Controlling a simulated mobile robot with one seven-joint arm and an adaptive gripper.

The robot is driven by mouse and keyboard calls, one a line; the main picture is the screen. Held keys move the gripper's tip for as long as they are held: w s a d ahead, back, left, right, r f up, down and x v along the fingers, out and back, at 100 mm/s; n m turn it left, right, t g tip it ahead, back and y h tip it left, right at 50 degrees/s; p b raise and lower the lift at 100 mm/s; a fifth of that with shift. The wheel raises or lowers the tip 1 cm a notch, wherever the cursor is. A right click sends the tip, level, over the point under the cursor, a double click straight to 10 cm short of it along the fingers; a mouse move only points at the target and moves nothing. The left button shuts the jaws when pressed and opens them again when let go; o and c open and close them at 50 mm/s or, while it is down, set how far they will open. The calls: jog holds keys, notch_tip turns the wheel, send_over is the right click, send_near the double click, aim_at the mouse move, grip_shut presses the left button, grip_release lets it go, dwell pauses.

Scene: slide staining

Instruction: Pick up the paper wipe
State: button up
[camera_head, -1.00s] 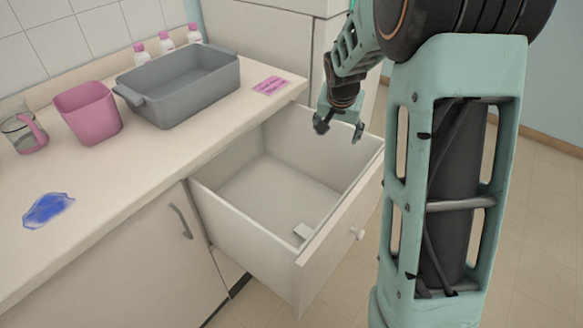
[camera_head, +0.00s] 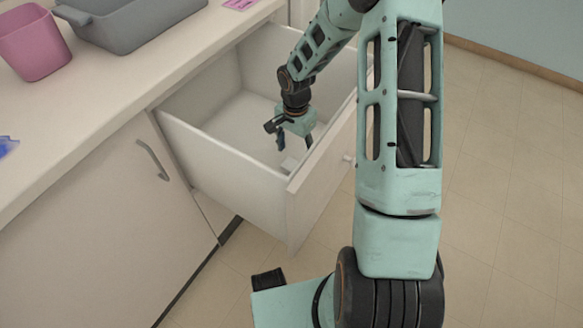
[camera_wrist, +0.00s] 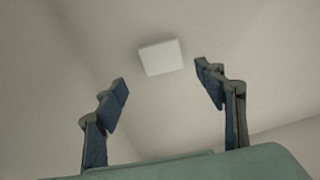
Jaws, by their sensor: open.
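The paper wipe (camera_wrist: 161,57) is a small, flat white square lying on the drawer floor. My gripper (camera_head: 294,143) is down inside the open drawer, just above the wipe. In the wrist view my gripper (camera_wrist: 163,78) has its two fingers spread wide and nothing between them. The wipe shows ahead of the fingertips, roughly centred between them, and they do not touch it.
The open drawer (camera_head: 225,168) has walls on all sides of my gripper, with its front panel close by. The counter (camera_head: 90,120) on the left carries a grey tub (camera_head: 140,28), a pink bin (camera_head: 35,45), a pink item (camera_head: 238,4) and a blue patch (camera_head: 7,146).

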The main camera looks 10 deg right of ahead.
aim_at(292, 165)
jog(key=f, duration=0.2)
jog(key=a+f+b, duration=0.1)
jog(key=f, duration=0.1)
jog(key=shift+s+a, duration=0.1)
jog(key=shift+s, duration=0.05)
jog(key=shift+f, duration=0.4)
jog(key=c, duration=0.8)
